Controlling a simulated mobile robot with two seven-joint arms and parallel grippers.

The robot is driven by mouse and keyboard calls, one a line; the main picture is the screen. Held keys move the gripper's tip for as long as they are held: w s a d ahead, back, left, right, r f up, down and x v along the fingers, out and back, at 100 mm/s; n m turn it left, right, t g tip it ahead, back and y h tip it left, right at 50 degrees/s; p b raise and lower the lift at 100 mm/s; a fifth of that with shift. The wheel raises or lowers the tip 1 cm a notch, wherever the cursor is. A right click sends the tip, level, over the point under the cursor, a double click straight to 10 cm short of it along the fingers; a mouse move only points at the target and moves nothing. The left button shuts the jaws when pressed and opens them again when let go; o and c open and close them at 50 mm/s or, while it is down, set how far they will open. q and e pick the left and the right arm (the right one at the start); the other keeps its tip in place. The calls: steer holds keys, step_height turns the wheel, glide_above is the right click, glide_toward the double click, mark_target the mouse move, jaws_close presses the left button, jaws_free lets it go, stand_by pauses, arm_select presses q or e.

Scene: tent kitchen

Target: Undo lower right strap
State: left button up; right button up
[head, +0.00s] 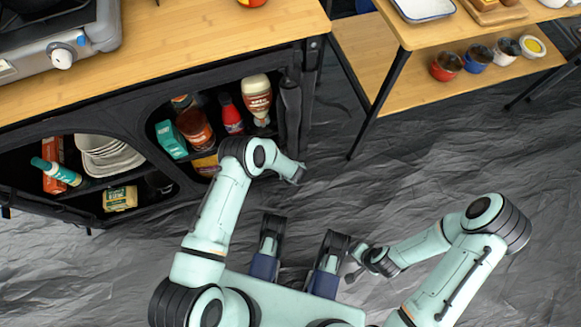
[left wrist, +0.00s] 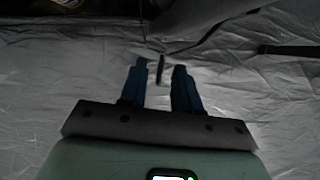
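A dark rolled-up flap (head: 291,105) hangs at the right side of the cabinet's open shelf front. I cannot make out its lower strap for certain in the head view. In the left wrist view, a short thin dark strip (left wrist: 160,69), which looks like a strap end, shows between the fingertips, apparently untouched. My left gripper (head: 299,176) is low beside the cabinet's right end, below the flap; its blue fingers stand apart in the left wrist view (left wrist: 159,65). My right gripper (head: 351,271) is over the floor at the lower right, away from the cabinet; its fingers are too small to judge.
The cabinet's wooden top (head: 200,40) carries a stove (head: 60,40). Its shelves hold bottles, jars, boxes and bowls (head: 105,155). A wooden two-tier table (head: 450,85) with several cups stands at the upper right. The grey sheeted floor (head: 430,150) between is clear.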

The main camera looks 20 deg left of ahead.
arm_select(q)
steer(key=shift+c, duration=0.3)
jaws_close()
stand_by(1.2)
